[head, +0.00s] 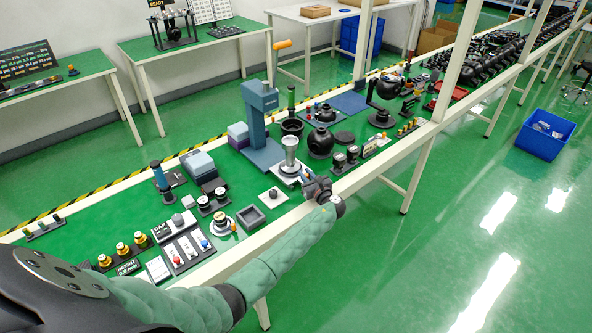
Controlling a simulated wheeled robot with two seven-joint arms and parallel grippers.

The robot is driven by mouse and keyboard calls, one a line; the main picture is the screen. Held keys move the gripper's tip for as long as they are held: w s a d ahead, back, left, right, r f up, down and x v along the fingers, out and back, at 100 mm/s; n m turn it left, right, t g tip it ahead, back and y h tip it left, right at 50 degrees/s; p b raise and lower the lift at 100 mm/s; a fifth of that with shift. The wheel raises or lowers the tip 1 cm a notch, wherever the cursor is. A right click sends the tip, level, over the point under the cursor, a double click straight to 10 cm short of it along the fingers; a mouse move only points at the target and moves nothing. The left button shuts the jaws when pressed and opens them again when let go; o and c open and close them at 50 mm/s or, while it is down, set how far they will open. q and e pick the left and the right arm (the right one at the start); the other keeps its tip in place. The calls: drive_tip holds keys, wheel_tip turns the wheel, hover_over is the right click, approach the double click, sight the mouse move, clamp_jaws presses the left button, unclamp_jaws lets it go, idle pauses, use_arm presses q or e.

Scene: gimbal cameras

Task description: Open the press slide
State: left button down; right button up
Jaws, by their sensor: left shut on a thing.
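The blue press (258,112) stands on the long green bench, with an orange-handled lever (282,45) at its upper right. In front of its column, a pale slide plate (284,177) carries a silver cylindrical part (290,152), upright. My left arm comes in from the left along the front of the bench. My left gripper (308,181) is at the near right end of the slide plate, shut on the slide; its fingers are small and partly hide the grip point. My right gripper is not in view.
A dark square tray (251,217) and a small pale block with a knob (273,196) lie left of my gripper. A white frame post (452,65) rises to the right. The floor in front is clear.

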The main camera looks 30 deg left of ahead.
use_arm(q)
drive_tip(key=shift+s+d, duration=0.1)
drive_tip(key=shift+d, duration=0.1)
drive_tip(key=shift+f, duration=0.15)
drive_tip(key=c, duration=1.5)
unclamp_jaws()
drive_tip(key=shift+o, duration=0.8)
drive_tip(key=shift+d, duration=0.1)
